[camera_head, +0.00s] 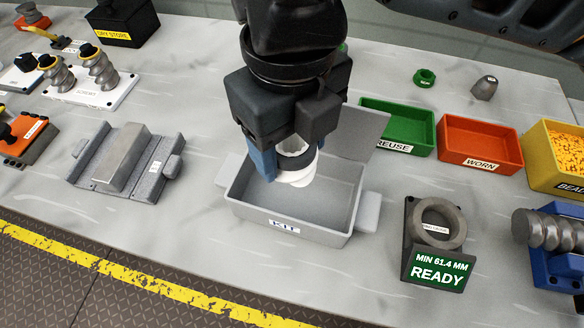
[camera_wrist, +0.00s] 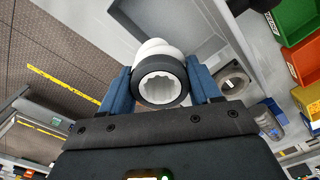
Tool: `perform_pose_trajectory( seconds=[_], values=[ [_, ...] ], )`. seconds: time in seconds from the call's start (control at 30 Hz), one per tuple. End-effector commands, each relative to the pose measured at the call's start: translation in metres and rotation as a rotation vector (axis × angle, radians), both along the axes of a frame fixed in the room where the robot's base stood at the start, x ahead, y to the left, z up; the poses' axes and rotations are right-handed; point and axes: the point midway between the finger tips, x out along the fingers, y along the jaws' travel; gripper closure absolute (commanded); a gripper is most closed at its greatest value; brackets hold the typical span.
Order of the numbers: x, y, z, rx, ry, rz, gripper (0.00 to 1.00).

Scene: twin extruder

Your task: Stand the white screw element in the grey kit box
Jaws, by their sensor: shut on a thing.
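The white screw element (camera_head: 294,170) is in my gripper (camera_head: 287,160), which is shut on it. In the wrist view the element (camera_wrist: 158,90) sits between the blue fingers of my gripper (camera_wrist: 160,88), its splined bore facing the camera and a dark ring around that end. In the head view it hangs over the open grey kit box (camera_head: 283,225), labelled KIT. Whether its lower end is inside the box walls or above the rim I cannot tell. The visible box floor is bare. The box wall also shows in the wrist view (camera_wrist: 238,40).
A grey fixture (camera_head: 125,160) stands left of the box. A ring gauge stand (camera_head: 436,240) reading READY is close on its right. Green REUSE (camera_head: 402,125) and orange WORN (camera_head: 480,142) bins stand behind right. The box's raised lid (camera_head: 352,130) is behind my gripper.

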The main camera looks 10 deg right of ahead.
Motion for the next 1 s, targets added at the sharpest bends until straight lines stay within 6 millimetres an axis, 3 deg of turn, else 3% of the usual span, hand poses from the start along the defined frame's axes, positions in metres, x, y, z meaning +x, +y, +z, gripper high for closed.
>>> perform_pose_trajectory(
  seconds=[0.1, 0.37, 0.6, 1.0],
  values=[
    [0.000, 0.000, -0.017, 0.001, 0.001, -0.001, 0.93],
    [0.000, 0.000, -0.035, 0.001, 0.000, -0.002, 0.93],
    [0.000, 0.000, -0.064, 0.001, 0.001, -0.001, 0.93],
    [0.000, 0.000, -0.070, 0.002, -0.001, -0.001, 0.93]
  ],
)
